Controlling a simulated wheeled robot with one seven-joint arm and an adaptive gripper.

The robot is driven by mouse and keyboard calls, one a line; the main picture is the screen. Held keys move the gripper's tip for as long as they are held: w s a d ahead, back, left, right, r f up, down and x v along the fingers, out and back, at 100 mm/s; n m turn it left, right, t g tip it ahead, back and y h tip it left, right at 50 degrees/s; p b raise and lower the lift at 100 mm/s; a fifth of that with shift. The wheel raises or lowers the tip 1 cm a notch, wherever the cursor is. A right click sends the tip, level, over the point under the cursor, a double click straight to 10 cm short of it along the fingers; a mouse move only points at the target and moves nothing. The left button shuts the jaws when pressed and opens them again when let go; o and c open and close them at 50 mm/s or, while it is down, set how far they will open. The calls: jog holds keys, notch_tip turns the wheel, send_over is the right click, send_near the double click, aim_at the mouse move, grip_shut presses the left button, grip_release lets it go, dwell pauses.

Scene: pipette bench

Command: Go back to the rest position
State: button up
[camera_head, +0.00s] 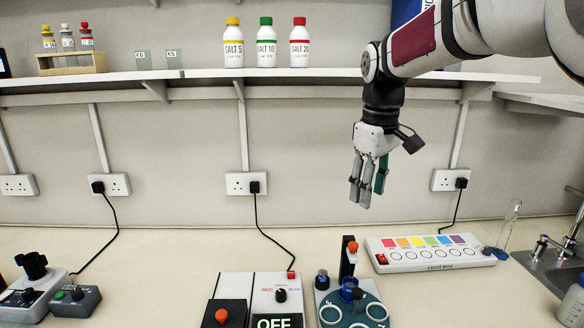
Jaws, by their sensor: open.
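My gripper (367,194) hangs in the air right of centre, below the shelf and above the back of the bench. Its fingers point down and are apart, with a green strip showing on the right-hand side. I see nothing held between them. The bench top (150,245) lies below, and the gripper touches nothing on it.
The wall shelf (200,74) holds bottles, including SALT 10 (266,45), and a vial rack (72,62). On the bench stand a light box (430,253), a round teal-topped device (352,312), an OFF-display unit (278,298) and a glass cylinder (509,225). The back left bench is mostly clear.

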jog(key=s+r+m+t, duration=0.2)
jog(key=s+r+m, duration=0.1)
jog(key=s, duration=1.2)
jog(key=s+d+f+m+t, duration=0.1)
jog(key=s+f+m, duration=0.3)
jog(key=s, duration=0.9)
jog(key=shift+d+f+t, duration=0.15)
jog(key=shift+f+t, duration=0.45)
jog(key=shift+t, duration=0.1)
